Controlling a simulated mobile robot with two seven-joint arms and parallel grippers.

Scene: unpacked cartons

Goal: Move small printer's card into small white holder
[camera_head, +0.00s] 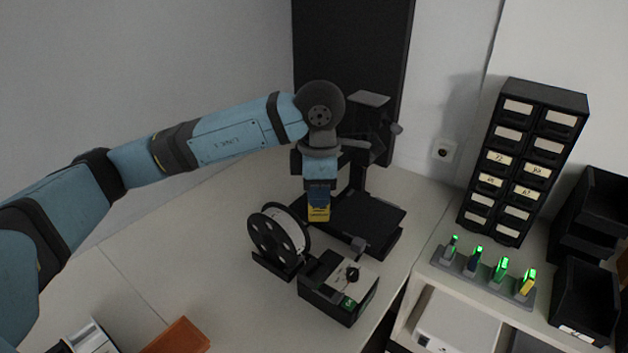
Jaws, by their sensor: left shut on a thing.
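My left gripper (319,213) hangs down, with blue and yellow parts at its lower end. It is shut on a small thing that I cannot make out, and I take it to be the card. It appears in front of the small black printer (372,225), above and behind the black control box (340,286). I cannot tell the exact gap to either. A white holder-like object (91,338) is partly in view at the lower left. I cannot tell for sure that it is the small white holder. My right gripper is not in view.
A black filament spool (279,236) stands left of the control box. An orange box (178,337) lies at the front. A grey rack (483,276) with several green-lit items, a black drawer cabinet (525,160) and black bins (585,302) are right.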

